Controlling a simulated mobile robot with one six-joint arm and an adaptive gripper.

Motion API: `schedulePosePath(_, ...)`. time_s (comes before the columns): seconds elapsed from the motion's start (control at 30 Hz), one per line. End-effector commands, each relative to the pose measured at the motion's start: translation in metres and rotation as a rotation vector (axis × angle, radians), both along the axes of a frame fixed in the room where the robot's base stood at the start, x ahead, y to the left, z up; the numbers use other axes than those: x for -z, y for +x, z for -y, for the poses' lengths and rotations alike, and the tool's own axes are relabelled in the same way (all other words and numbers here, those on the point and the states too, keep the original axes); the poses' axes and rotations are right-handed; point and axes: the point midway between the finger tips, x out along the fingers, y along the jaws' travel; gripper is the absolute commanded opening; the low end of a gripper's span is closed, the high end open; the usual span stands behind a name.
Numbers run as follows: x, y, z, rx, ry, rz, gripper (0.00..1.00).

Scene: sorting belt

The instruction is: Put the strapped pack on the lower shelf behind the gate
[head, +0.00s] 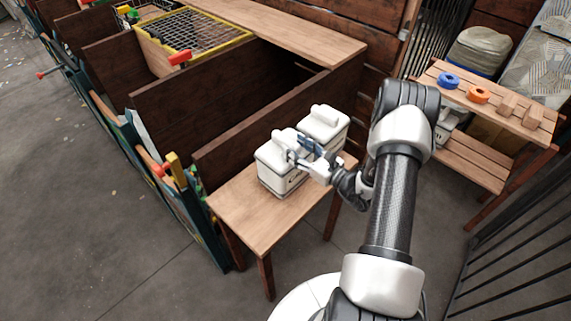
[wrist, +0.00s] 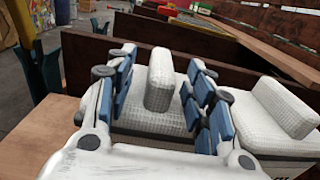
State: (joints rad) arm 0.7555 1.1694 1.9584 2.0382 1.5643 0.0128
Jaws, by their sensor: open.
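Two white packs with raised top grips stand side by side on a small wooden table (head: 237,208): a nearer pack (head: 278,180) and a farther pack (head: 330,128). I cannot tell which is the strapped one. My gripper (head: 302,152) is open at the nearer pack's top. In the wrist view my fingers (wrist: 160,95) stand on either side of that pack's upright grip (wrist: 159,80), with gaps visible. The farther pack (wrist: 277,108) is at the right. The lower shelf (head: 472,163) is on a wooden rack at the right, near a dark barred gate (head: 520,250).
The rack's upper shelf (head: 520,122) holds a blue ring (head: 448,80), an orange ring (head: 479,95) and wooden blocks. A white object (head: 447,124) is at the lower shelf's left end, partly hidden by my arm. Dark wooden partitions (head: 220,90) stand behind the table.

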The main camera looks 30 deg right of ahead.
Motion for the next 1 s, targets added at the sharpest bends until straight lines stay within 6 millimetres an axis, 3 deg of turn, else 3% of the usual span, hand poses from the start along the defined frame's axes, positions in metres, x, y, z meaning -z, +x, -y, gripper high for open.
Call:
schedulePosePath(0.33,0.0,0.043,-0.013,-0.003,-0.002,0.002,0.48)
schedulePosePath(0.67,-0.001,0.05,-0.015,0.0,0.0,0.0,0.48)
schedulePosePath(1.0,-0.001,0.05,-0.015,-0.001,0.0,0.0,0.25)
